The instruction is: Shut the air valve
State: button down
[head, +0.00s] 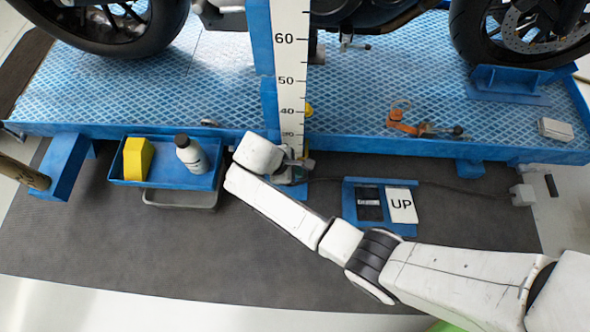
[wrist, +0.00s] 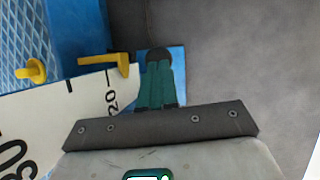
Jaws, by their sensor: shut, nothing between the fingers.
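A yellow lever-like handle (wrist: 118,65), probably the air valve's, stands by the lower end of the white scale in the wrist view. In the head view a small yellow part (head: 309,163) shows there beside my wrist, mostly too small to read. My gripper (wrist: 159,58) has its teal fingers together and empty, just right of the yellow handle in the wrist view; I cannot tell whether they touch. In the head view my gripper (head: 298,174) is largely hidden by my wrist. The valve body is not clearly seen.
The white scale (head: 290,70) stands upright at the blue lift platform (head: 218,80). A second yellow knob (wrist: 31,70) is farther left. A blue tray (head: 165,177) holds a yellow block (head: 138,158) and a bottle (head: 190,153). An "UP" pedal (head: 401,205) lies right. Open floor is in front.

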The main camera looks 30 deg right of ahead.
jog(key=shift+s, duration=0.1)
jog(key=d+y+p, duration=0.1)
jog(key=p, duration=0.2)
jog(key=shift+s+f+t, duration=0.15)
jog(key=shift+s+t, duration=0.25)
jog(key=shift+s+d+f+t+y+p, duration=0.3)
jog(key=shift+d+f+t+y+p, duration=0.15)
jog(key=shift+y+p, duration=0.45)
jog(key=shift+s+d+f+m+t+y+p, duration=0.1)
jog(key=shift+s+d+f+t+y+p, duration=0.2)
jog(key=shift+f, duration=0.35)
jog(key=shift+s+d+f+m+t+y+p, duration=0.1)
jog(key=shift+d+f+t+y+p, duration=0.25)
jog(key=shift+f, duration=0.3)
jog(key=shift+s+d+f+m+t+y+p, duration=0.1)
jog(key=shift+s+d+f+t+y+p, duration=0.15)
jog(key=shift+f+y, duration=0.3)
jog(key=shift+f, duration=0.2)
